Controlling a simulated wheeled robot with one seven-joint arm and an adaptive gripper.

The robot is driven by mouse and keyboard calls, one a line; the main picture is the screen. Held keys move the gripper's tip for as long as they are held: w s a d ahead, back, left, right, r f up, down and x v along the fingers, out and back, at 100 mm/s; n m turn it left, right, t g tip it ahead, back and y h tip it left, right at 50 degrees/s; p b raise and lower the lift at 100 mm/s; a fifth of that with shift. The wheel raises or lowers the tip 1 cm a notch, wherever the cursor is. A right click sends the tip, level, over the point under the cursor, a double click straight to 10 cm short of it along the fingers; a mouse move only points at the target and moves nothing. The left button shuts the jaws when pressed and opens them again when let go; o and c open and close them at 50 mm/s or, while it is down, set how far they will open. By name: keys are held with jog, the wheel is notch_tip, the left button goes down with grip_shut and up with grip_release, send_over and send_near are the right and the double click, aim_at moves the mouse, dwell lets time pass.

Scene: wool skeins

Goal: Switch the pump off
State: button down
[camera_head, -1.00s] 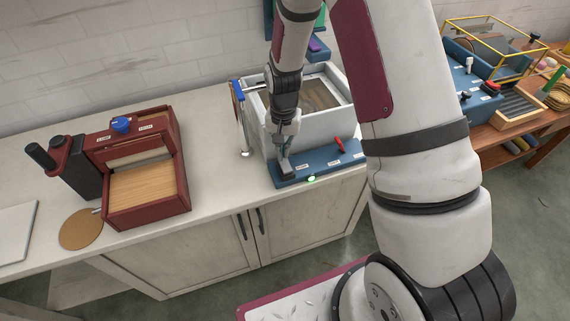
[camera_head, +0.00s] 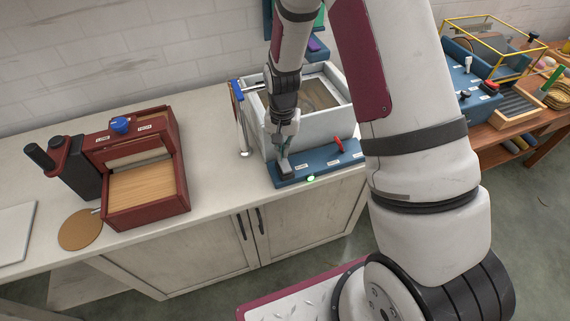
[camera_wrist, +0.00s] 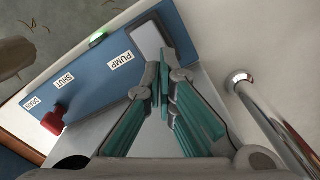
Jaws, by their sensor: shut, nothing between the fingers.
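The blue control panel (camera_head: 318,170) sits along the front of the white basin (camera_head: 318,130). It also shows in the wrist view (camera_wrist: 100,70), with a label reading PUMP (camera_wrist: 120,63). Beside that label is a grey rocker switch (camera_wrist: 147,40), partly hidden by my fingers. A green light (camera_head: 311,179) glows on the panel's front edge; it also shows in the wrist view (camera_wrist: 98,40). My gripper (camera_wrist: 160,62) is shut and empty, its tips at or just above the switch. I cannot tell whether they touch it. In the head view my gripper (camera_head: 284,158) points down at the panel's left end.
A red lever (camera_head: 339,144) stands at the panel's right, near labels SHUT and DRAIN. A metal tap pipe (camera_head: 243,130) rises left of the basin. A dark red wooden box (camera_head: 150,205) stands farther left. The counter (camera_head: 218,170) between is clear.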

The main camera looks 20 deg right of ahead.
jog(key=shift+f+b, duration=0.35)
jog(key=shift+f, duration=0.85)
dwell(1.0)
jog(key=shift+r, duration=0.1)
jog(key=shift+r+p, duration=1.1)
jog(key=shift+r, duration=2.35)
notch_tip(320, 180, up, 10)
jog(key=n+t, duration=0.1)
send_over(283, 160)
jog(key=s, duration=0.2)
jog(key=s+r+n+t, duration=0.2)
jog(key=s+r, duration=0.4)
jog(key=r, duration=0.6)
jog(key=s+r+n+t, duration=0.1)
jog(key=s+r, duration=0.3)
jog(key=s, duration=0.4)
jog(key=s+r+n+t, duration=0.1)
jog(key=s+r+n, duration=0.1)
jog(key=s+r, duration=0.3)
jog(key=s, duration=0.4)
jog(key=shift+r+t, duration=0.3)
